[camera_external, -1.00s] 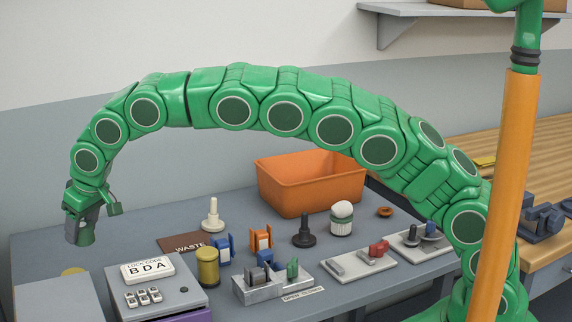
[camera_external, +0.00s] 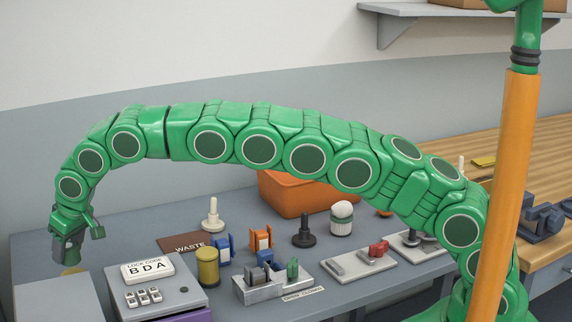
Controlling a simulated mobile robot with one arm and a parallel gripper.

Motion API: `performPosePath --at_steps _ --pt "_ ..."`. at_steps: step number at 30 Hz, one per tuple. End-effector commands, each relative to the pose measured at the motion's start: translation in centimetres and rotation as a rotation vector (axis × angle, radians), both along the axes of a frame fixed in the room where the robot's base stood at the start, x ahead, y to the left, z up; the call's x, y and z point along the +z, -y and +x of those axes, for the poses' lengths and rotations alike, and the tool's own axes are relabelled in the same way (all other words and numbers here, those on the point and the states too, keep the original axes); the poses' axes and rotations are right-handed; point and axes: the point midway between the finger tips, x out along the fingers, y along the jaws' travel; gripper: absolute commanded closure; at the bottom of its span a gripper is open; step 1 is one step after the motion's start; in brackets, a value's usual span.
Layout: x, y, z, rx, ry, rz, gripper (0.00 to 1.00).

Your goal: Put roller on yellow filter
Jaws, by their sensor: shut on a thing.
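My gripper (camera_external: 69,251) is at the far left, pointing down over the back of the bench near a grey box. It is shut on a small grey-green piece, which seems to be the roller; the jaws hide most of it. Just below the gripper a flat yellow round thing (camera_external: 75,270) shows, partly covered by the gripper. A yellow cylinder (camera_external: 208,268) stands upright to the right, beside the lock-code box. I cannot tell for sure which of these two is the yellow filter.
The lock-code box (camera_external: 183,291) and a grey box (camera_external: 50,300) stand in front. A blue piece (camera_external: 224,250), an orange piece (camera_external: 261,238), a white peg (camera_external: 212,217), a black peg (camera_external: 304,232) and a metal block (camera_external: 262,290) stand to the right. An orange bin (camera_external: 295,195) is behind.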

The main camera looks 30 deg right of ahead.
Motion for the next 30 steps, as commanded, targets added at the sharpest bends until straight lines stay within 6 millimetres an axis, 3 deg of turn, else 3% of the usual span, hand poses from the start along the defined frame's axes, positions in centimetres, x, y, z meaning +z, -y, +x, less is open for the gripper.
performPosePath --at_steps 14,26,27,30 --pt "-3.2 -0.3 0.2 0.0 0.001 0.002 0.79" --pt "-3.6 -0.2 0.2 0.0 0.001 0.001 0.79" --pt "-3.6 -0.2 0.2 0.0 0.001 0.001 0.45" --pt "-3.6 -0.2 0.2 0.0 0.001 0.001 0.3"
